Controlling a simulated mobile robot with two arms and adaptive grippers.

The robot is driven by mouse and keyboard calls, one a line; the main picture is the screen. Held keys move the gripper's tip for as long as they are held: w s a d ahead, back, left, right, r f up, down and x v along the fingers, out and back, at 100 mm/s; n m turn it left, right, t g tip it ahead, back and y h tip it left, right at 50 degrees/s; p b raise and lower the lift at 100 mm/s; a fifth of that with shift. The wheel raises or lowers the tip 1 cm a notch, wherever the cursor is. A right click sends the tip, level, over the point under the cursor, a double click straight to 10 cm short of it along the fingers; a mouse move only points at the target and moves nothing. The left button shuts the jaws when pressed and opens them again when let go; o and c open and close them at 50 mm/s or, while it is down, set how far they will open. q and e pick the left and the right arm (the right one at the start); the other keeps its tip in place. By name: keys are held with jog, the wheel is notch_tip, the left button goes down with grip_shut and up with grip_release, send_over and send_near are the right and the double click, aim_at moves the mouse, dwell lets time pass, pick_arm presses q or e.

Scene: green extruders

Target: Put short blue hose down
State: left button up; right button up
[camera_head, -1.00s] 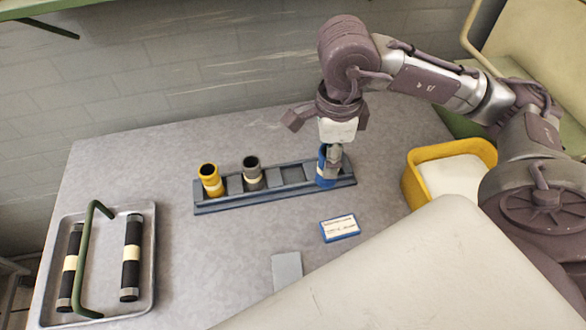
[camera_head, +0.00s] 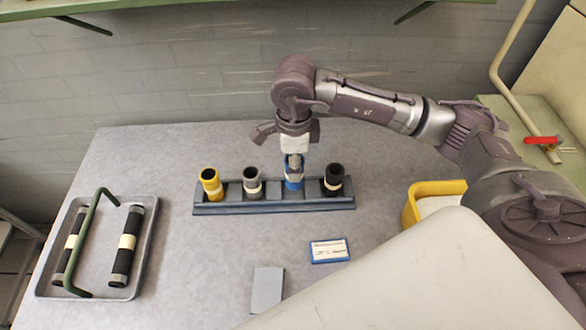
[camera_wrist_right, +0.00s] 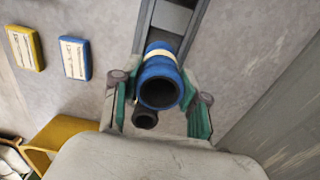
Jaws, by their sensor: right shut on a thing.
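The short blue hose (camera_head: 293,185) stands upright at the third place of the dark blue rack (camera_head: 270,207), between a grey hose (camera_head: 252,186) and a black hose (camera_head: 334,180). My right gripper (camera_head: 294,166) is shut on its upper part from above. In the right wrist view the blue hose (camera_wrist_right: 160,82), with a cream band, sits between the green-padded fingers (camera_wrist_right: 160,112). I cannot tell whether its lower end rests in the slot or hangs just above it. My left gripper is not in view.
A yellow hose (camera_head: 211,186) stands at the rack's left end. A tray (camera_head: 149,250) with two black hoses and a green handle lies at left. A yellow bin (camera_head: 411,207) stands at right. A blue label card (camera_head: 329,250) and a grey plate (camera_head: 266,290) lie in front.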

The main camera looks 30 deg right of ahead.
notch_tip(320, 180, down, 4)
jog(key=shift+w+r+p, duration=0.15)
jog(key=shift+p, duration=0.6)
jog(key=shift+f, duration=0.25)
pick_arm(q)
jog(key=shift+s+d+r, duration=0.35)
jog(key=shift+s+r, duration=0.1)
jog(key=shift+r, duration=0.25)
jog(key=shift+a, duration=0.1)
pick_arm(e)
jog(key=shift+a+f, duration=0.1)
jog(key=shift+f+b, duration=0.15)
jog(key=shift+b, duration=0.15)
jog(key=o, duration=1.2)
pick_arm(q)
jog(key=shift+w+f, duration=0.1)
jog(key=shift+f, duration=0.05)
